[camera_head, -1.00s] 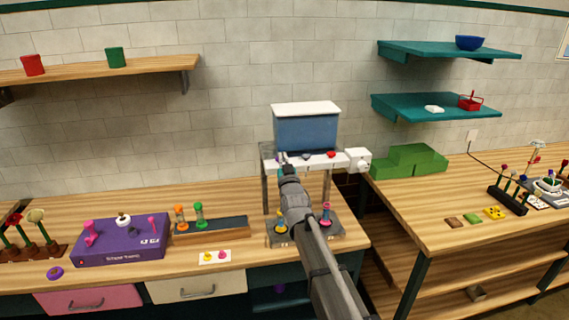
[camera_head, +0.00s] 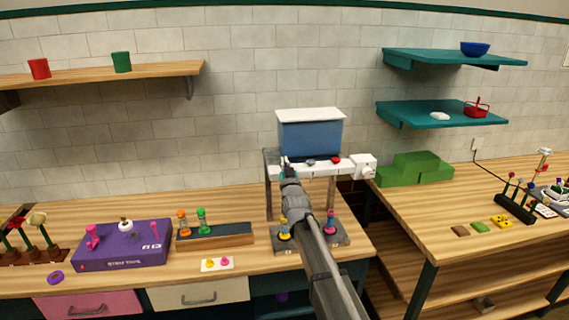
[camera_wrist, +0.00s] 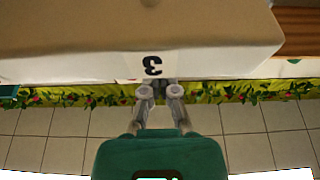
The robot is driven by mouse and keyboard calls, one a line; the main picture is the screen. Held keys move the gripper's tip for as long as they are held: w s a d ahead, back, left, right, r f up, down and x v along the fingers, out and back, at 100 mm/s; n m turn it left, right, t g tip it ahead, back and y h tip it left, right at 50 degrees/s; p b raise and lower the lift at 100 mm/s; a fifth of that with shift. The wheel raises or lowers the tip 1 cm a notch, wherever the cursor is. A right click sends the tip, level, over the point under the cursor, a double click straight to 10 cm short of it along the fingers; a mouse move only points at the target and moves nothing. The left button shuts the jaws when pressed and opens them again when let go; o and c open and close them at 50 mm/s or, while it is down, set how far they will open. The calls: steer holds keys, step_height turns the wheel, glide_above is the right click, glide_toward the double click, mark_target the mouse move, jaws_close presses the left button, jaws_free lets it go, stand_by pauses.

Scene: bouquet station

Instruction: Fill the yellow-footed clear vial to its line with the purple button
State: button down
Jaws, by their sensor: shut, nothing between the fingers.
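The yellow-footed vial (camera_head: 284,230) stands on a dark base under the dispenser, just left of my arm in the head view. It is small there, and its line and fill level cannot be read. The dispenser has a blue tank (camera_head: 310,137) above a white bar (camera_head: 350,164). A grey-blue button (camera_head: 311,162) and a red button (camera_head: 336,160) show on the bar. I cannot make out a purple button; my gripper covers the bar's left end.
A pink-footed vial (camera_head: 330,228) stands right of my arm. A wooden rack with orange and green-topped vials (camera_head: 213,233) and a purple box (camera_head: 122,245) are on the counter to the left. A green block (camera_head: 415,170) sits on the right counter.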

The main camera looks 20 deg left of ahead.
steer(key=shift+f, duration=0.3)
steer(key=shift+f+b, duration=0.75)
steer(key=shift+b, duration=0.2)
steer(key=shift+s+d+f+b, duration=0.15)
steer(key=shift+s+b, duration=0.1)
steer(key=shift+b, duration=0.05)
steer(key=shift+r, duration=0.2)
steer(key=shift+w+r+p, duration=0.2)
steer(key=shift+r+p, duration=0.7)
steer(key=shift+p, duration=0.35)
steer(key=shift+s+r+p, duration=0.2)
steer(key=shift+r+p, duration=0.9)
steer(key=shift+r, duration=0.1)
steer(key=shift+s+d, duration=0.15)
steer(key=b+v, duration=0.3)
steer(key=v, duration=0.6)
steer(key=shift+s+d+f, duration=0.15)
steer(key=shift+s+f, duration=0.05)
steer(key=shift+s, duration=0.1)
